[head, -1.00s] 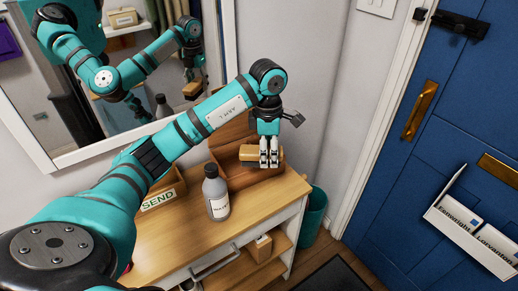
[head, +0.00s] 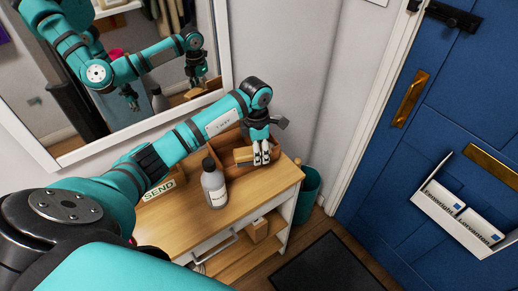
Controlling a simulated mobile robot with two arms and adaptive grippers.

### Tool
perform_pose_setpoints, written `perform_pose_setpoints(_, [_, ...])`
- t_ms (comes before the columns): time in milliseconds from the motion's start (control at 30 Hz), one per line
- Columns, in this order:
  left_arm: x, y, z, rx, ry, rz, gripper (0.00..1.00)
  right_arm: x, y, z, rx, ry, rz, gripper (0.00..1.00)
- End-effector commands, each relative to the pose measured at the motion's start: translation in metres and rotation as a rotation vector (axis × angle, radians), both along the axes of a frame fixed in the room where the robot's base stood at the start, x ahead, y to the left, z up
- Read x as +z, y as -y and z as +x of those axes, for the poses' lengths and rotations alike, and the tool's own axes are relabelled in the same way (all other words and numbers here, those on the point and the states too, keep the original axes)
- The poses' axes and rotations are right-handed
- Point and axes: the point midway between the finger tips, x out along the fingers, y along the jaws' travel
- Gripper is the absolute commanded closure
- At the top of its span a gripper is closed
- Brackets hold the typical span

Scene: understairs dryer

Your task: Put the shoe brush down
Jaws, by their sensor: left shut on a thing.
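The shoe brush (head: 243,156) is a tan, block-shaped thing in my left gripper (head: 262,160). The gripper points down over the right part of the wooden cabinet top (head: 243,194), and its fingers are shut on the brush. The brush is in front of a brown wooden box (head: 229,142) at the back of the top. I cannot tell whether the brush touches the top or the box. My right gripper is not in view.
A grey bottle (head: 214,187) with a black cap stands left of the brush. A box marked SEND (head: 160,189) is further left. A teal bin (head: 308,190) stands right of the cabinet. A mirror (head: 130,110) hangs behind. A blue door (head: 400,170) is at right.

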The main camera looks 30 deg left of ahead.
Motion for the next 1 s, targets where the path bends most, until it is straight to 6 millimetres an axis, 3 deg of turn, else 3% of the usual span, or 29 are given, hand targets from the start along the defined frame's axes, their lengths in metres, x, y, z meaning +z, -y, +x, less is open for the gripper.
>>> perform_pose_setpoints(567, [-0.012, 0.000, 0.001, 0.000, 0.002, 0.001, 0.83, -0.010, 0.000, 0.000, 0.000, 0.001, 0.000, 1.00])
perform_pose_setpoints(600, [-0.012, 0.000, 0.001, -0.001, 0.002, 0.001, 0.55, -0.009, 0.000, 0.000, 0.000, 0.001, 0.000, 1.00])
perform_pose_setpoints(733, [-0.011, 0.000, 0.001, -0.001, 0.001, 0.000, 0.38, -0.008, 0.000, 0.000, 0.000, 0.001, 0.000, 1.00])
perform_pose_setpoints(767, [-0.011, 0.000, 0.001, -0.001, 0.001, 0.000, 0.34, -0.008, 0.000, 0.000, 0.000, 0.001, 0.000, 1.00])
perform_pose_setpoints(1000, [-0.011, 0.000, 0.001, -0.001, 0.001, 0.000, 0.34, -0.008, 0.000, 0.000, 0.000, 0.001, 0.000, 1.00])
